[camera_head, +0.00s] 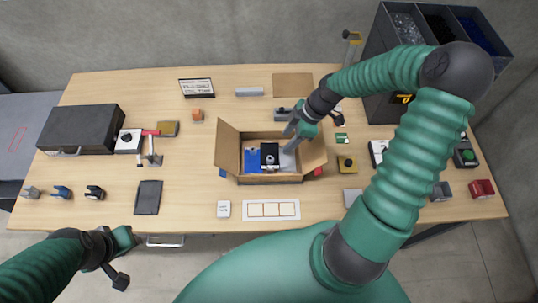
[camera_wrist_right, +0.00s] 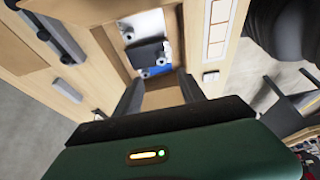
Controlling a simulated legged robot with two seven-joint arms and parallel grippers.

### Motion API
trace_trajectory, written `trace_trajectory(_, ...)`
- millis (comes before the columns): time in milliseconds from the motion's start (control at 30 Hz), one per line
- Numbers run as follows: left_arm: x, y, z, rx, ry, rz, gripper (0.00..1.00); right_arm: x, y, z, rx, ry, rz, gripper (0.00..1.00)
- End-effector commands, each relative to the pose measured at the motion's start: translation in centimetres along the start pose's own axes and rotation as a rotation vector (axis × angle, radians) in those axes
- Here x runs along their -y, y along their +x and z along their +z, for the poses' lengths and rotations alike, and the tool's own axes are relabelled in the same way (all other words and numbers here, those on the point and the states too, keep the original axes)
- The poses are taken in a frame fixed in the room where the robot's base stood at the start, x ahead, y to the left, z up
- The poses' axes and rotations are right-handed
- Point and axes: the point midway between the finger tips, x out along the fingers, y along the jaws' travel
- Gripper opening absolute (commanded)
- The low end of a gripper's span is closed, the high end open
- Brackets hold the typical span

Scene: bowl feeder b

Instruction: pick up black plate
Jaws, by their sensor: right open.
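A cardboard box (camera_head: 240,160) with open flaps stands at the middle of the table. Inside it lies a black plate (camera_head: 269,150) with a light round spot, beside a blue plate (camera_head: 253,160). In the right wrist view the black plate (camera_wrist_right: 148,53) lies on white and blue pieces. My right gripper (camera_head: 291,136) is over the right part of the box.
A dark flat slab (camera_head: 148,198) lies on the front left of the table. A black case (camera_head: 80,130) is at far left. A white strip with squares (camera_head: 271,210) lies in front of the box. Dark bins (camera_head: 378,60) stand at back right.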

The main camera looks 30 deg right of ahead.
Motion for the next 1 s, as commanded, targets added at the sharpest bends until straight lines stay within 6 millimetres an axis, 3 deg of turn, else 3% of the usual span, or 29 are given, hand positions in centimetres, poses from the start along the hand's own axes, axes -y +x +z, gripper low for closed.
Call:
trace_trajectory(33,0.0,0.1,0.0,0.000,0.000,0.000,0.36,0.1,1.6,-0.1,-0.001,-0.003,-0.007,0.47)
trace_trajectory(200,0.0,0.1,0.0,-0.001,0.001,0.000,0.36,0.2,5.8,-0.1,0.001,-0.002,-0.005,0.47)
trace_trajectory(467,0.0,-0.5,-0.1,-0.001,0.001,0.000,0.36,0.7,8.8,-0.5,0.003,-0.001,-0.002,0.47)
trace_trajectory(633,0.0,-1.2,-0.3,-0.001,0.000,0.000,0.36,1.1,11.9,-0.8,0.003,0.000,-0.003,0.47)
trace_trajectory(733,0.0,-1.3,-0.3,-0.001,0.000,0.000,0.36,0.9,13.0,-0.6,0.003,0.002,-0.001,0.47)
trace_trajectory(933,0.0,-1.2,-0.3,-0.001,0.001,0.000,0.36,0.9,13.1,-0.5,0.003,0.002,0.002,0.47)
trace_trajectory(1000,0.0,-1.2,-0.3,-0.001,0.001,0.000,0.36,0.9,13.0,-0.5,0.003,0.002,0.002,0.39)
